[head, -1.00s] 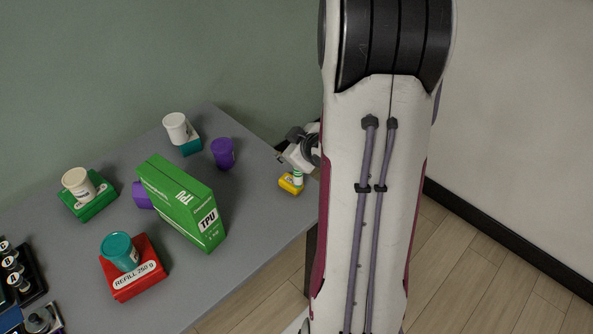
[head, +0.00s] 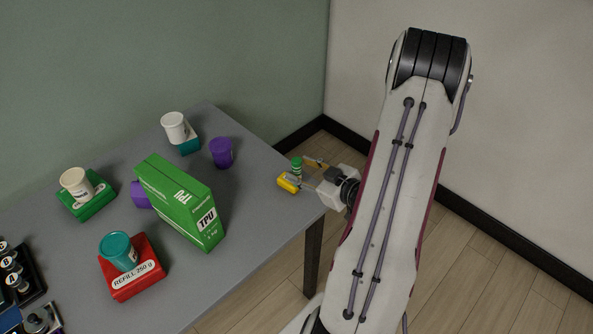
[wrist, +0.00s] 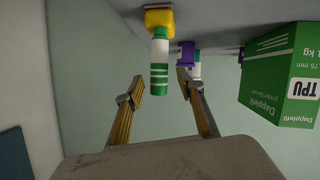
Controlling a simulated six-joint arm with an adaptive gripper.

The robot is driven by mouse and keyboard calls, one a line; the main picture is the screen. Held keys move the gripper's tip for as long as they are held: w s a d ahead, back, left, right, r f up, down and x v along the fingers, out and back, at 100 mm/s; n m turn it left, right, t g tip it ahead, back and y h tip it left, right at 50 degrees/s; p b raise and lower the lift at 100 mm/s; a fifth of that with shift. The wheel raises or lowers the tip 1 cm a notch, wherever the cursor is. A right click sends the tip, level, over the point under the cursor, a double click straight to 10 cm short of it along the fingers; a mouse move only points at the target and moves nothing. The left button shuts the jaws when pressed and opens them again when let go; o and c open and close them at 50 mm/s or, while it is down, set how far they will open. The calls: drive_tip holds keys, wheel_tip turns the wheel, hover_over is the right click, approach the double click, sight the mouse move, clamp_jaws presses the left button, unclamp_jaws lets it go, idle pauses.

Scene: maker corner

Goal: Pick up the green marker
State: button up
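The green marker (head: 297,165) is a short green and white cylinder standing upright on a yellow block (head: 288,184) near the table's right edge. In the wrist view, which looks upside down, the marker (wrist: 159,60) hangs from the yellow block (wrist: 159,18), its green banded end between the fingertips in the picture. My gripper (head: 300,171) is at the right of the marker, fingers pointing left toward it. Its two fingers (wrist: 160,80) are spread wide, with gaps to the marker on both sides. Nothing is held.
A green TPU box (head: 180,205) stands left on the grey table (head: 240,240). A purple cup (head: 222,153) stands behind. A white cup (head: 174,127), a cream cup (head: 77,184) and a teal cup (head: 119,251) sit on boxes. The table's front right is clear.

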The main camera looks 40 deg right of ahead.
sight(300, 170)
drive_tip(key=shift+s+a+f+m+t, duration=0.1)
drive_tip(key=shift+s+f+m+t, duration=0.2)
drive_tip(key=shift+s+t, duration=0.25)
drive_tip(key=shift+s+a+f+m+t, duration=0.15)
drive_tip(key=shift+s+m+t, duration=0.2)
drive_tip(key=shift+s, duration=0.4)
drive_tip(key=shift+s+a+r+m+t+h, duration=0.1)
drive_tip(key=shift+s+a+m+t+h, duration=0.1)
drive_tip(key=shift+s+m+t, duration=0.35)
drive_tip(key=shift+s+a+r+m+t+h, duration=0.1)
drive_tip(key=shift+s+a+m+t+h, duration=0.15)
drive_tip(key=shift+s+t, duration=0.35)
drive_tip(key=shift+w+d, duration=0.1)
drive_tip(key=shift+w+d, duration=0.15)
drive_tip(key=shift+w, duration=1.05)
drive_tip(key=shift+w+d+f, duration=0.15)
drive_tip(key=shift+w, duration=0.4)
drive_tip(key=shift+w+d+f, duration=0.1)
drive_tip(key=shift+w+d, duration=0.1)
drive_tip(key=shift+w, duration=0.35)
drive_tip(key=shift+w+d+f, duration=0.15)
drive_tip(key=shift+w, duration=0.4)
drive_tip(key=shift+w+d, duration=0.1)
drive_tip(key=shift+w, duration=0.85)
